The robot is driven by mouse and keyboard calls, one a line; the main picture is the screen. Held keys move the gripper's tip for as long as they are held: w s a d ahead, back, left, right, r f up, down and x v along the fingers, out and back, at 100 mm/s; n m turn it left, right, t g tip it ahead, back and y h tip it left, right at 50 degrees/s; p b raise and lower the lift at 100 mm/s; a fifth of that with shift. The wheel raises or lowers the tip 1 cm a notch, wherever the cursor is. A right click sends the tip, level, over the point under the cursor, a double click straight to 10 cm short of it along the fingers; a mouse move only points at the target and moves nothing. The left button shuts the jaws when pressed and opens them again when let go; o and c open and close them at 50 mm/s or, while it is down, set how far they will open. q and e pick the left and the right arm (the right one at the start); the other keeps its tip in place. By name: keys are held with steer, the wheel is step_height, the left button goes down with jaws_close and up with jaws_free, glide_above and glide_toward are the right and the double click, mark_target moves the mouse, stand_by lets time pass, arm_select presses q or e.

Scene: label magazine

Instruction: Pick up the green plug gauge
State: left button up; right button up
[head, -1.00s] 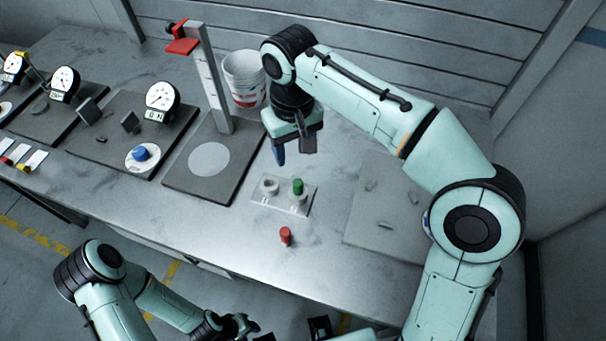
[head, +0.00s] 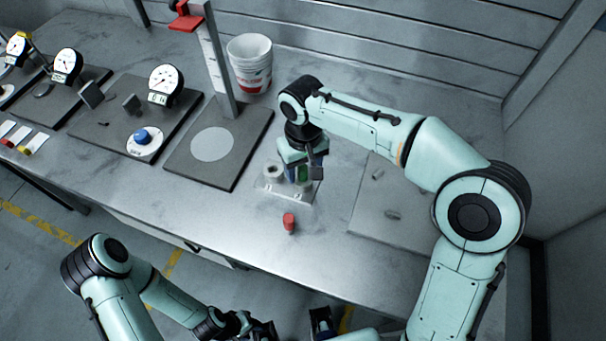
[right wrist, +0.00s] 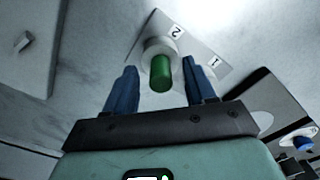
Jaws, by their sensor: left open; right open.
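The green plug gauge (right wrist: 161,73) stands upright in a pale ring-shaped holder (right wrist: 158,46) beside the number 2 on a light plate. In the head view the green plug gauge (head: 303,174) shows between the fingers of my right gripper (head: 303,176). My right gripper (right wrist: 162,90) is open, with one blue finger on each side of the plug and a gap visible on both sides in the wrist view. My left gripper (head: 290,328) is low at the bottom of the head view, away from the table top, and open.
A red plug (head: 289,222) stands on the table in front of the plate (head: 268,190). An empty-looking holder (head: 273,172) is left of the green plug.

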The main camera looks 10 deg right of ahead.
jaws_close()
